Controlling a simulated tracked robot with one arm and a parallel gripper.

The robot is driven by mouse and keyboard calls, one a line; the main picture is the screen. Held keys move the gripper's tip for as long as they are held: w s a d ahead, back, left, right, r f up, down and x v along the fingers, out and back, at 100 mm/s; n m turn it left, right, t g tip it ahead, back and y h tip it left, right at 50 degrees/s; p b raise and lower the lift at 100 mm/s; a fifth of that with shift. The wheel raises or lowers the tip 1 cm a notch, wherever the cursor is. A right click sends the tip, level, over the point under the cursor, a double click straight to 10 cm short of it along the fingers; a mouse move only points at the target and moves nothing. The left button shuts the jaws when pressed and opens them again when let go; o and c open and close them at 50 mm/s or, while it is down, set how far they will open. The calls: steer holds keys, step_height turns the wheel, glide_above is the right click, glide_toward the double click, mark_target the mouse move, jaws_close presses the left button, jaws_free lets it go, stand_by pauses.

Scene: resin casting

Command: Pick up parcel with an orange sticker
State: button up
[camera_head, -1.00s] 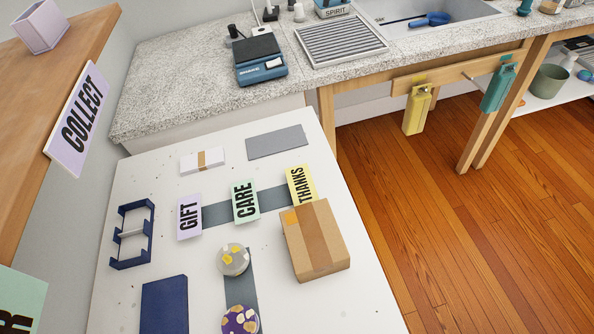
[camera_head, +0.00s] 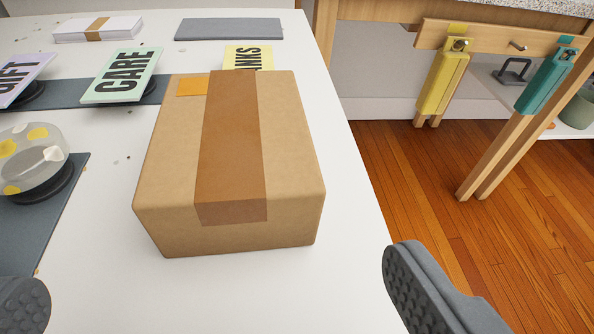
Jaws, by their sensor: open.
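The parcel (camera_head: 290,160) is a brown cardboard box with a wide brown tape strip down its middle. An orange sticker (camera_head: 192,86) sits on its top at the far left corner. The box rests on the white table (camera_head: 220,290), near the table's right edge. My gripper (camera_head: 220,300) is open and empty, its two grey padded fingers at the lower left and lower right corners. The fingers are apart from the parcel, which stands ahead of the gap between them.
CARE (camera_head: 122,75) and THANKS (camera_head: 252,57) cards stand behind the parcel, the latter partly hidden. A round speckled piece (camera_head: 30,160) sits on a dark stand at left. A grey slab (camera_head: 228,29) lies at the back. Yellow (camera_head: 442,80) and teal (camera_head: 546,80) holders hang at right.

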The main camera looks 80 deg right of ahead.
mark_target(229, 163)
steer(key=b+x, duration=0.1)
steer(key=x, duration=0.6)
steer(key=shift+b, duration=0.35)
steer(key=shift+r+b+x, duration=0.15)
steer(key=shift+b+x, duration=0.4)
steer(key=shift+x, duration=1.05)
steer(key=shift+r+b+x, duration=0.1)
steer(key=shift+b+x, duration=0.45)
steer(key=shift+x, duration=1.1)
steer(key=shift+w+d+r, duration=0.1)
steer(key=c, duration=0.9)
